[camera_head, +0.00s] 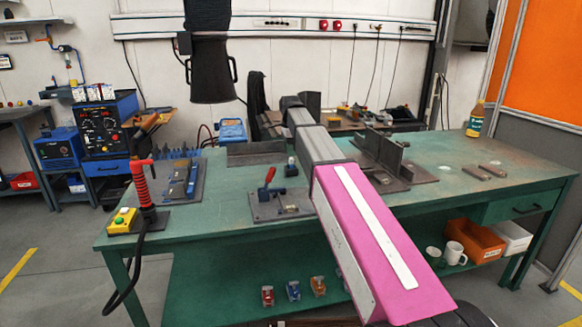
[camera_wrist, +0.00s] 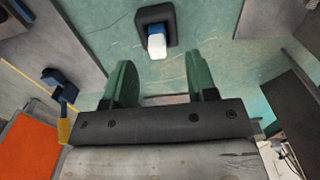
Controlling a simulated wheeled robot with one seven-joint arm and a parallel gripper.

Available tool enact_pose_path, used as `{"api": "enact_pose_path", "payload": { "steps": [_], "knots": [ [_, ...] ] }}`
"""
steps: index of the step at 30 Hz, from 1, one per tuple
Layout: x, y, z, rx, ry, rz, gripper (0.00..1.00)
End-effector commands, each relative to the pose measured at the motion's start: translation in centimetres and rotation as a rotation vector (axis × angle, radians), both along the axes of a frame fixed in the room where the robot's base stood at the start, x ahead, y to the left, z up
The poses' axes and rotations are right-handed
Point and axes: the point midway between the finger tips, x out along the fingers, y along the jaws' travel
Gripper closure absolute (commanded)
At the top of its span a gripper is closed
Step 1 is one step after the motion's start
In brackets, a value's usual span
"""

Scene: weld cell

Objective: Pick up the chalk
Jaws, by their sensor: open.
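A small white and blue piece (camera_wrist: 156,45), which looks like the chalk, sits in a dark square holder (camera_wrist: 144,16) at the top middle of the wrist view. In the head view the chalk (camera_head: 290,160) and its holder (camera_head: 291,171) stand on the green workbench (camera_head: 235,185), just left of my arm. My gripper (camera_wrist: 160,68) is open and empty, its two green fingers wide apart. The chalk shows beyond the fingertips, roughly in line with the gap between them. In the head view my arm hides the gripper.
A clamp plate with a red handle (camera_head: 270,177) lies left of my arm. A dark angled metal fixture (camera_head: 383,155) stands right of it. A red-wrapped torch (camera_head: 143,185) stands at the left corner, a bottle (camera_head: 474,119) at the back right.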

Motion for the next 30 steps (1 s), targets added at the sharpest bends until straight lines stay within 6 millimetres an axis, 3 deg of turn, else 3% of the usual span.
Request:
{"api": "enact_pose_path", "payload": {
  "steps": [13,21,24,26,30],
  "knots": [
    [-0.3,-0.4,-4.8,0.0,0.001,0.0,0.48],
    [-0.3,-0.4,-5.2,0.0,0.0,-0.001,0.48],
    [-0.3,-0.4,-5.2,0.0,0.0,0.0,0.8],
    [-0.3,-0.4,-5.2,0.0,0.0,0.0,0.97],
    [-0.3,-0.4,-5.2,0.0,0.0,0.0,0.97]
  ]
}}
